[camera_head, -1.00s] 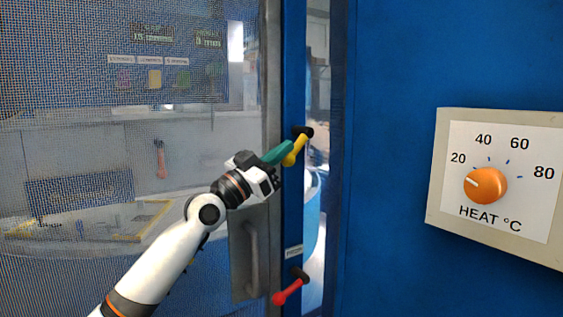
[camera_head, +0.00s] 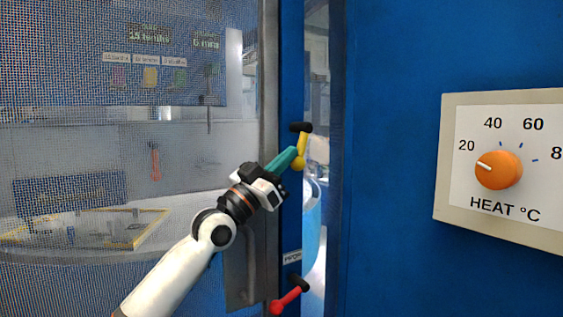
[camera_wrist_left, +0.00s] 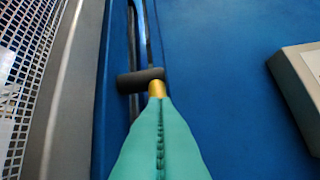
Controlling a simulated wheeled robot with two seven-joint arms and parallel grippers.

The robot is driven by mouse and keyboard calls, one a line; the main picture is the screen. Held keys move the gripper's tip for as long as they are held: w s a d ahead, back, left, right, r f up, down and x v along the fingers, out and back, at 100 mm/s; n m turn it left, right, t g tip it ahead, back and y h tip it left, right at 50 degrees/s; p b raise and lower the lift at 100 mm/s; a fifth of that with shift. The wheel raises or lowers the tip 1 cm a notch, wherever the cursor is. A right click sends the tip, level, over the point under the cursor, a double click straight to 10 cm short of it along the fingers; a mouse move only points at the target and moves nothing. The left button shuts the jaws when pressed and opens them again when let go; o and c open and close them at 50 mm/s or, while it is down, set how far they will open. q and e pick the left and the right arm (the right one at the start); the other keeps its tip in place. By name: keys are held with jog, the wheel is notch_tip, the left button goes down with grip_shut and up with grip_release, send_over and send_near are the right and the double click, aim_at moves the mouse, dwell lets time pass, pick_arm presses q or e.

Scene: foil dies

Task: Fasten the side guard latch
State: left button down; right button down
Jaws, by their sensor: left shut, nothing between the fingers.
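A yellow handle (camera_head: 301,149) hangs from a black pivot (camera_head: 300,127) on the blue post beside the mesh guard. It points nearly straight down. A red handle (camera_head: 289,297) on its own black pivot sits lower on the same post, tilted down to the left. I cannot tell which one is the side guard latch. My left gripper (camera_head: 292,154) has its teal fingers shut and empty, with the tips at the left side of the yellow handle. In the left wrist view, the fingers cover most of the yellow handle (camera_wrist_left: 156,88); contact is unclear. My right gripper is out of view.
A mesh guard panel (camera_head: 60,60) with a grey frame and grey pull handle (camera_head: 251,262) fills the left. A small label (camera_head: 292,258), too small to read, is above the red handle. A heat dial (camera_head: 498,169) is on the blue wall at right.

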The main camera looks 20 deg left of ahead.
pick_arm(q)
jog(key=shift+w+d+f, duration=0.5)
jog(key=shift+w+f, duration=0.1)
jog(key=shift+w, duration=0.05)
dwell(0.5)
